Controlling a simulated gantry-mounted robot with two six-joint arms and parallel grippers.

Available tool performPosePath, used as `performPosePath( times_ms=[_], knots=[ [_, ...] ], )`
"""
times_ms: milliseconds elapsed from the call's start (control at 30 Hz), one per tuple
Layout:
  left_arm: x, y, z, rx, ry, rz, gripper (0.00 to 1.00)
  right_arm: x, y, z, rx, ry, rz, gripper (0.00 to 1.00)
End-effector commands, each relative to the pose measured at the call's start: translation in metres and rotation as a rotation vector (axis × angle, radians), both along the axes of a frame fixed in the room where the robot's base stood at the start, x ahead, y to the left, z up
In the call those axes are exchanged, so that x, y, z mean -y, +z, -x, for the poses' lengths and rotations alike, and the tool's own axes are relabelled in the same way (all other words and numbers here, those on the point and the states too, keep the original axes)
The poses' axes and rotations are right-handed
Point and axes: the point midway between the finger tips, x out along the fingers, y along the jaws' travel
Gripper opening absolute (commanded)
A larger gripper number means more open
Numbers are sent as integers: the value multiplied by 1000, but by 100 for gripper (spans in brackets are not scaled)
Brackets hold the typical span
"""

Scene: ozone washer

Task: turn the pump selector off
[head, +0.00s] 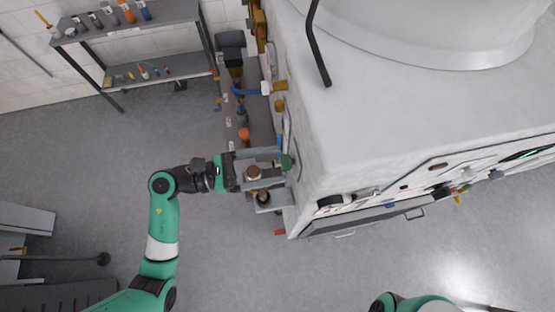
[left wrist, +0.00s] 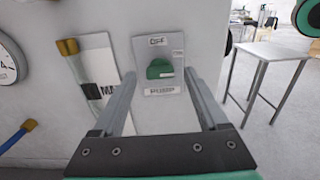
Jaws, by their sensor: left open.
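The pump selector (left wrist: 160,68) is a green knob on a light grey plate (left wrist: 176,42) on the white machine's side. The plate reads OFF above the knob and PUMP below it. The knob's grip appears to lie roughly sideways, not up toward OFF. My left gripper (head: 279,168) is open and faces the plate. In the left wrist view its fingers (left wrist: 159,80) spread to either side of the knob; I cannot tell whether they touch it. My right gripper is out of view.
The white machine (head: 390,110) fills the right of the head view. A shelf (head: 135,30) stands at the upper left. The floor is mostly open.

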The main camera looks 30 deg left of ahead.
Motion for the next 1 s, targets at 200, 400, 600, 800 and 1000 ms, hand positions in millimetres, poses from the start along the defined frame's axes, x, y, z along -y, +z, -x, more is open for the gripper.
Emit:
performPosePath(
  times_ms=[200,400,600,800,1000],
  knots=[
    [13,0,-11,0,0,0,76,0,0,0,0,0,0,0],
    [13,0,-11,0,1,0,76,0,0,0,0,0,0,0],
    [13,0,-11,0,1,0,42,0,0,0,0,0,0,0],
    [13,0,-11,0,1,0,6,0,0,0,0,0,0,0],
    [13,0,-11,-2,1,1,0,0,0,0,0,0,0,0]
  ],
)
